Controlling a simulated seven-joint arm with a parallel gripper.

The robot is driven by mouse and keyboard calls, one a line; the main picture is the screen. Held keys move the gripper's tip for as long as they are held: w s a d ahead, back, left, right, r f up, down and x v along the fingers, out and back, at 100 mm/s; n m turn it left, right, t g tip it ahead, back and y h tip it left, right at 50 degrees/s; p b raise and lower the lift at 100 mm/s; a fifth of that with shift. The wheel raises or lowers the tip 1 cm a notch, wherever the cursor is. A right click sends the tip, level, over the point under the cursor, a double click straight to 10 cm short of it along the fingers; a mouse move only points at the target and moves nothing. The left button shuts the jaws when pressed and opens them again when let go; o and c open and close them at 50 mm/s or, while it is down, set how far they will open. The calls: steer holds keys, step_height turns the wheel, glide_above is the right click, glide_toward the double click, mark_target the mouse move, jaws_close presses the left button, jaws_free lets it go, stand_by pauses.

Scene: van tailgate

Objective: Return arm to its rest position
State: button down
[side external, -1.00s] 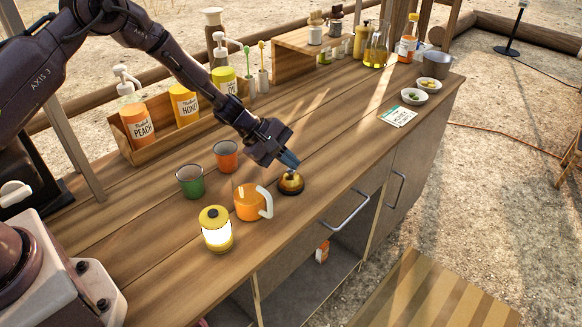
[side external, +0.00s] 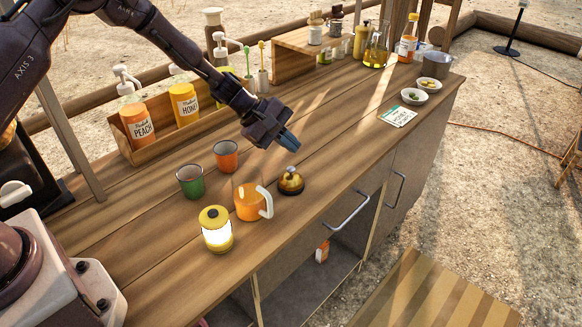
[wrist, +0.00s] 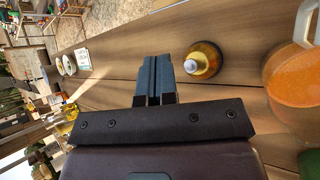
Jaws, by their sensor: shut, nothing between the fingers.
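My gripper (side external: 289,142) is shut and empty, with its blue fingertips in the air above the wooden counter (side external: 330,165). In the wrist view the two fingers (wrist: 154,78) lie side by side with no object between them. In the side view, a brass bell (side external: 291,181) stands on the counter below the fingertips, apart from them. The bell also shows in the wrist view (wrist: 204,60), to the right of the fingers.
An orange pitcher (side external: 249,203), a lit yellow lantern (side external: 215,230), a green cup (side external: 190,182) and an orange cup (side external: 226,155) stand nearby. A wooden rack of syrup bottles (side external: 140,127) is at the back left. A card (side external: 397,116) lies at right.

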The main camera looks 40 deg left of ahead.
steer(key=shift+r, duration=0.95)
steer(key=s+a+r+m+y, duration=0.2)
steer(key=s+r+m, duration=0.6)
steer(key=s, duration=0.8)
steer(key=s+a+r+m+y, duration=0.3)
steer(key=s+r+m+y, duration=0.2)
steer(key=s+r, duration=0.9)
steer(key=s+m, duration=0.3)
steer(key=shift+a+r, duration=0.15)
steer(key=shift+a, duration=0.05)
